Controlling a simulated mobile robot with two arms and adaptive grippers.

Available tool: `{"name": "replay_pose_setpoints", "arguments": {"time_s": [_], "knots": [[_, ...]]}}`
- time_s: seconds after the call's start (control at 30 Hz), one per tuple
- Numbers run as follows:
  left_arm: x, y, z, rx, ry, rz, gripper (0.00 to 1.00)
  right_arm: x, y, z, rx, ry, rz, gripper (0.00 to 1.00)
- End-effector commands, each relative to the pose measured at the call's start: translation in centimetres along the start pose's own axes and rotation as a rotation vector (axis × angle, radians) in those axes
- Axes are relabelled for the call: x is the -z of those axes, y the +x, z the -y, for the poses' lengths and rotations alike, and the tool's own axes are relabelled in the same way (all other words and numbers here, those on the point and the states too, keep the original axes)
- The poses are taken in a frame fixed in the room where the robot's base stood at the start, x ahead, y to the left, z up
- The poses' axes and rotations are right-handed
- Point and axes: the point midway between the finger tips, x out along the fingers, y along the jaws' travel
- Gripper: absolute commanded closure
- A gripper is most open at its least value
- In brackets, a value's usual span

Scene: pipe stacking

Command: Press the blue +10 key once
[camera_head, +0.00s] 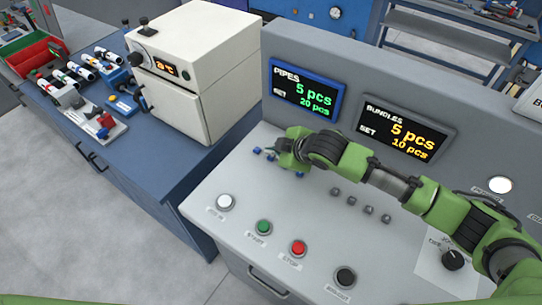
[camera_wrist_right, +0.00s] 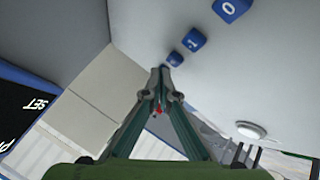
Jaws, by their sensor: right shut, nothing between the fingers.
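A row of small blue keys (camera_head: 257,150) sits on the grey console below the PIPES display (camera_head: 306,90), which reads 5 pcs, SET 20 pcs. My right gripper (camera_head: 280,157) is over this row and hides part of it. In the right wrist view, the gripper (camera_wrist_right: 160,82) is shut and empty, its tips close to the far end of the row. One blue key shows a 0 (camera_wrist_right: 231,8), one reads like 1 (camera_wrist_right: 194,40), and another key (camera_wrist_right: 174,59) has no readable label. I cannot tell which is +10, nor whether the tips touch a key. My left gripper is out of view.
Grey keys (camera_head: 352,201) lie to the right under the BUNDLES display (camera_head: 407,131). White (camera_head: 224,202), green (camera_head: 264,227), red (camera_head: 298,248) and black (camera_head: 345,276) buttons line the console's front. A white oven (camera_head: 200,60) stands on the blue bench at left.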

Motion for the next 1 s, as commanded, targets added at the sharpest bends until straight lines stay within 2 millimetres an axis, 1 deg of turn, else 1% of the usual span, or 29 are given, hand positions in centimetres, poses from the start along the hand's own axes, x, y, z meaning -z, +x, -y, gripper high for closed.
{"name": "replay_pose_setpoints", "arguments": {"time_s": [0.3, 1.0], "knots": [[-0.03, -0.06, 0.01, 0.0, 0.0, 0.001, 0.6, -0.44, 0.58, 0.47, 0.001, 0.001, 0.001, 1.0], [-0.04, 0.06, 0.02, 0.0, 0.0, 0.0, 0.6, -0.63, 0.87, 0.66, 0.0, 0.0, 0.0, 1.0]]}}
